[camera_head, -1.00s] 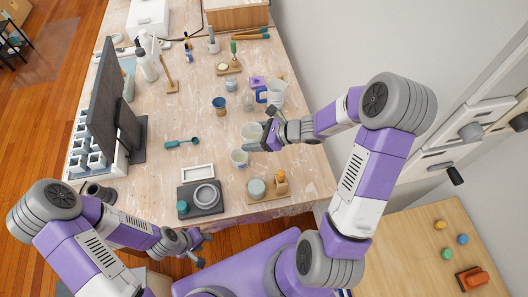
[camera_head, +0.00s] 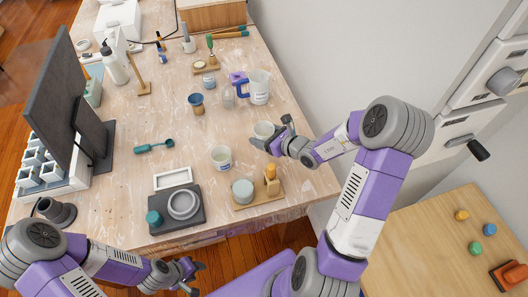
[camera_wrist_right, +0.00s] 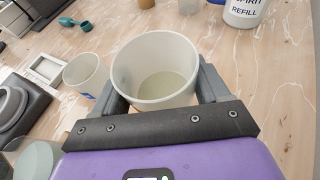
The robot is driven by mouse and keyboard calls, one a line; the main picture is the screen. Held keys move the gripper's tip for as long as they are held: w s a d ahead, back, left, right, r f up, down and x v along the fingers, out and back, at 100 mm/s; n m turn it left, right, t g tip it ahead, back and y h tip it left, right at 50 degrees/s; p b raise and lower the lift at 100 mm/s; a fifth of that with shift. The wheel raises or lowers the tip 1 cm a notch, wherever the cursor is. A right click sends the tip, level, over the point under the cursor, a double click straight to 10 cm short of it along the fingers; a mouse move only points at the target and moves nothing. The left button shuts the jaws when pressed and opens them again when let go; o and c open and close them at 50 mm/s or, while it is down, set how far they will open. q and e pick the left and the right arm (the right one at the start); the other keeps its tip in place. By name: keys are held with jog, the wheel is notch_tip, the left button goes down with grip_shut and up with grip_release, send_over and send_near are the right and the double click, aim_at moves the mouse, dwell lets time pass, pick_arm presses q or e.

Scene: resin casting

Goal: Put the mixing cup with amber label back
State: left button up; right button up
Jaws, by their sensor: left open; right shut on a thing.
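My right gripper (camera_head: 273,138) is shut on a translucent mixing cup (camera_head: 263,129) near the table's right edge. In the right wrist view this cup (camera_wrist_right: 155,72) stands upright between the two fingers, with a little pale content at its bottom. No label shows on its visible side, and I cannot tell whether it touches the table. A second similar cup (camera_head: 221,158) with a blue label stands apart from it, nearer the front; it also shows in the right wrist view (camera_wrist_right: 85,74). My left gripper (camera_head: 190,273) is open and empty, low in front of the table.
A blue-and-brown cup (camera_head: 196,103) is further left. A wooden board (camera_head: 257,198) and a dark scale-like device (camera_head: 177,207) are at the front.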

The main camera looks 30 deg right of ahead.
notch_tip(320, 180, down, 7)
jog(key=shift+r+b, duration=0.15)
jog(key=shift+b, duration=0.95)
jog(key=shift+r, duration=0.1)
jog(key=shift+f, duration=0.25)
jog(key=o, duration=1.1)
jog(key=shift+c, duration=0.2)
jog(key=shift+r, duration=0.1)
